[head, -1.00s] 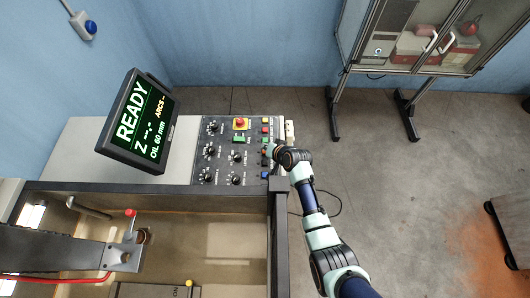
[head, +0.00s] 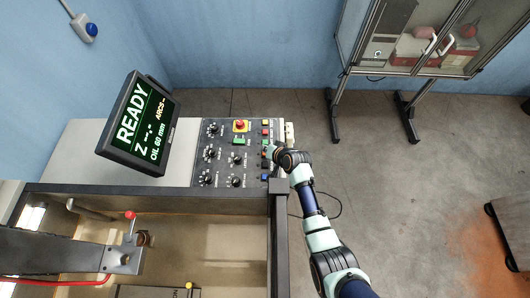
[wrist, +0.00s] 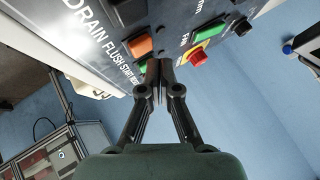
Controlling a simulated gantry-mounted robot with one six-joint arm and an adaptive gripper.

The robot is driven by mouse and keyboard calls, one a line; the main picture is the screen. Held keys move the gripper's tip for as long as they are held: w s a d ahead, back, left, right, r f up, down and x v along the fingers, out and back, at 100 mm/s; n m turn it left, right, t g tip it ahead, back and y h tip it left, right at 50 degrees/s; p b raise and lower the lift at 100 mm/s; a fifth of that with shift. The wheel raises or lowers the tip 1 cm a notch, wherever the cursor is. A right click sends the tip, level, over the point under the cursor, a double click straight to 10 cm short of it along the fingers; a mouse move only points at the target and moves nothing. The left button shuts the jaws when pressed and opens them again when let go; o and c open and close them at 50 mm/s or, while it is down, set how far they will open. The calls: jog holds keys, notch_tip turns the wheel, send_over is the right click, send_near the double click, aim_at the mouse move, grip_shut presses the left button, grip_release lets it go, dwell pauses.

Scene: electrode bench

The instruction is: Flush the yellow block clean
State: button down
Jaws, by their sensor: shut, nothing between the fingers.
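In the wrist view my gripper (wrist: 160,66) is shut and empty. Its tips are at the control panel, beside a green button (wrist: 142,67) that they partly cover; I cannot tell whether they touch it. An orange button (wrist: 139,46) is just above it. Lettering by these buttons reads DRAIN, FLUSH and START. In the head view my wrist hides most of my fingers at the right edge of the panel (head: 222,160). A small yellow thing (head: 189,286) shows in the tank (head: 235,235) at the bottom edge; I cannot tell whether it is the yellow block.
A red emergency knob (head: 240,125) stands out from the panel and also shows in the wrist view (wrist: 197,58). A screen (head: 139,122) reads READY and OIL 60 mm. A red-tipped lever (head: 130,216) stands at the tank's left. Floor (head: 400,190) right of the bench is open.

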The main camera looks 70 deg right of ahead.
jog(key=shift+f+b, duration=0.35)
jog(key=shift+f, duration=0.05)
jog(key=shift+f+b, duration=0.4)
jog(key=shift+f, duration=0.1)
dwell(0.7)
jog(key=shift+r, duration=0.1)
jog(key=shift+r+p, duration=0.8)
jog(key=shift+p, duration=0.05)
jog(key=shift+r, duration=0.1)
notch_tip(320, 180, up, 5)
jog(key=p, duration=0.4)
jog(key=shift+p, duration=0.4)
